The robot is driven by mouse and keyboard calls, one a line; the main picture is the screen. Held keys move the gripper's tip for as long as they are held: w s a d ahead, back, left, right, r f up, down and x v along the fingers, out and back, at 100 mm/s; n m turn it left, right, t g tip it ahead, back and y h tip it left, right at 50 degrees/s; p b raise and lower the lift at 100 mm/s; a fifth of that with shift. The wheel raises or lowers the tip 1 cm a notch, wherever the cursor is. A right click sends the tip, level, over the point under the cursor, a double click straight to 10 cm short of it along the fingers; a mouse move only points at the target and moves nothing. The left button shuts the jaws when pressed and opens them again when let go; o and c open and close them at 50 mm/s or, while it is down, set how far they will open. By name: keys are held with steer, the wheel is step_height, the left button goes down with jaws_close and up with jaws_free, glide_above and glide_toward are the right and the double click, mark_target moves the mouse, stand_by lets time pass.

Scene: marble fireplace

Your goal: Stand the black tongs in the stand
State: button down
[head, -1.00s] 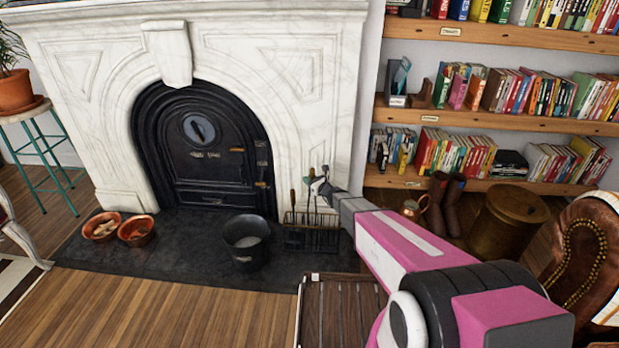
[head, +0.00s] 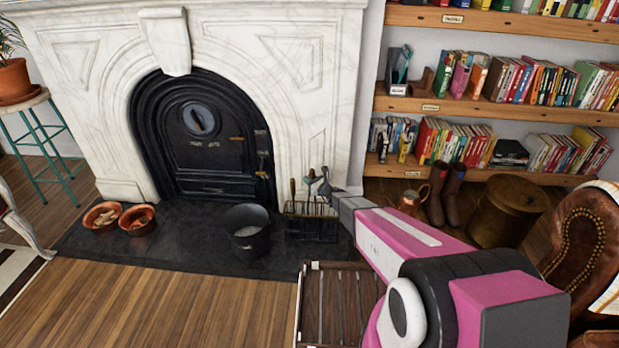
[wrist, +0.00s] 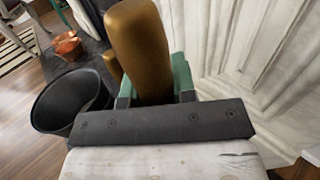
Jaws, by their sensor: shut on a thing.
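My gripper (head: 323,184) is at the fireplace tool stand (head: 311,226), a black wire rack on the hearth's right side. In the wrist view its green fingers (wrist: 156,92) are shut around a thick brass-brown handle (wrist: 140,45). I take this to be the handle of the black tongs; their dark part is hidden below the gripper. Another brass-brown handle (wrist: 114,68) shows just behind it. In the head view, handles (head: 293,187) rise from the stand beside my gripper. Whether the held tool is inside the rack cannot be told.
A black bucket (head: 247,229) stands left of the stand, with two copper bowls (head: 137,219) farther left. A slatted wooden surface (head: 338,305) lies in front. A copper jug (head: 411,201), boots (head: 447,194) and a brass bin (head: 508,211) are to the right.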

steer(key=shift+f, duration=2.75)
steer(key=c, duration=0.8)
jaws_free()
steer(key=shift+c, duration=0.2)
steer(key=v, duration=1.1)
steer(key=shift+a, duration=0.1)
